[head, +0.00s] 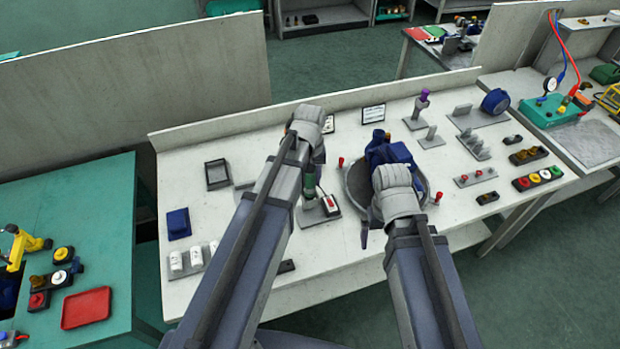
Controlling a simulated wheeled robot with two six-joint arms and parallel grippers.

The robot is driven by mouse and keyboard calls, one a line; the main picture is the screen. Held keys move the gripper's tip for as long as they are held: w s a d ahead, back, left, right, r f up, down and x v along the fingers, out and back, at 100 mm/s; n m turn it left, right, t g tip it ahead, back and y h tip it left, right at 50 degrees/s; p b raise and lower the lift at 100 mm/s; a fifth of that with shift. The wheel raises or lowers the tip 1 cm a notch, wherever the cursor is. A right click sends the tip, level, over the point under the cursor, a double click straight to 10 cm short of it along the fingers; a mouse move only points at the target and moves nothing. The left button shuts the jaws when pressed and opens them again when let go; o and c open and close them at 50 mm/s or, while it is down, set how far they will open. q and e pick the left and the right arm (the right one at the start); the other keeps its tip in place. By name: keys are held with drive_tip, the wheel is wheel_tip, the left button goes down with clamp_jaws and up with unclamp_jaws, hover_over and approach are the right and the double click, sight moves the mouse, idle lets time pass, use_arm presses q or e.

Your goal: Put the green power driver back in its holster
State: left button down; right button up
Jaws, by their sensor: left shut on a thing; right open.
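The green power driver (310,186) shows as a small green and dark upright shape below my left wrist. My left gripper (309,175) is shut on it, and my arm hides much of both. A grey base (318,213) with a small red-and-white item stands just below and right of the driver; whether it is the holster, and whether the driver touches it, I cannot tell. My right gripper (376,222) is open, mostly hidden by its own wrist, over the near part of the round dark plate (358,186).
A blue pump body (388,153) sits on the round plate, with red knobs beside it. Grey fixtures (474,144) and part trays (538,178) fill the right of the bench. White cylinders (177,260) and a blue block (179,223) stand left. A low wall (225,124) runs behind.

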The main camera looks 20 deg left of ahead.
use_arm(q)
drive_tip(key=shift+f+b, duration=1.1)
drive_tip(key=shift+f, duration=0.1)
drive_tip(key=shift+c, duration=1.9)
unclamp_jaws()
drive_tip(key=shift+r, duration=0.15)
drive_tip(key=shift+r+p, duration=2.9)
drive_tip(key=shift+p, duration=0.15)
wheel_tip(320, 180, up, 8)
drive_tip(key=p, duration=0.8)
drive_tip(key=shift+f, duration=0.1)
